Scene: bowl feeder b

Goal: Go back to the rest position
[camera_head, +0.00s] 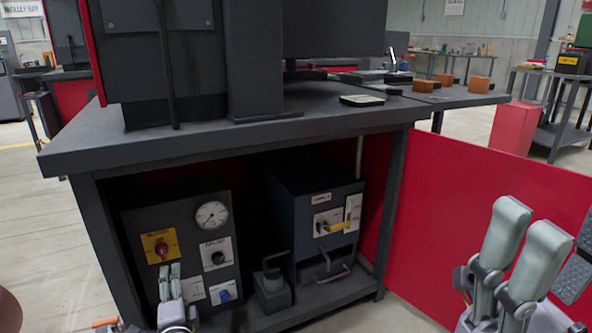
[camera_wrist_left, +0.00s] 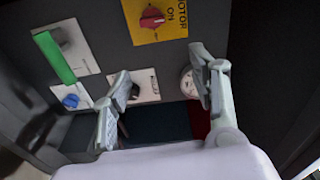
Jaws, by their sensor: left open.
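My left gripper (camera_head: 170,270) is low in front of the control box (camera_head: 136,222) under the bench, with its two fingers upright. In the left wrist view the left gripper (camera_wrist_left: 159,62) has its fingers apart with nothing between them. The box carries a yellow plate with a red knob (camera_head: 162,249), a black knob (camera_head: 218,257), a blue knob (camera_head: 223,295) and a round gauge (camera_head: 212,215). A green strip (camera_wrist_left: 54,57) shows on a pale plate in the wrist view. My right gripper (camera_head: 525,245) is at the lower right, partly cut off; its opening is unclear.
The dark bench top (camera_head: 300,112) overhangs the control box. Open floor (camera_head: 62,255) lies left.

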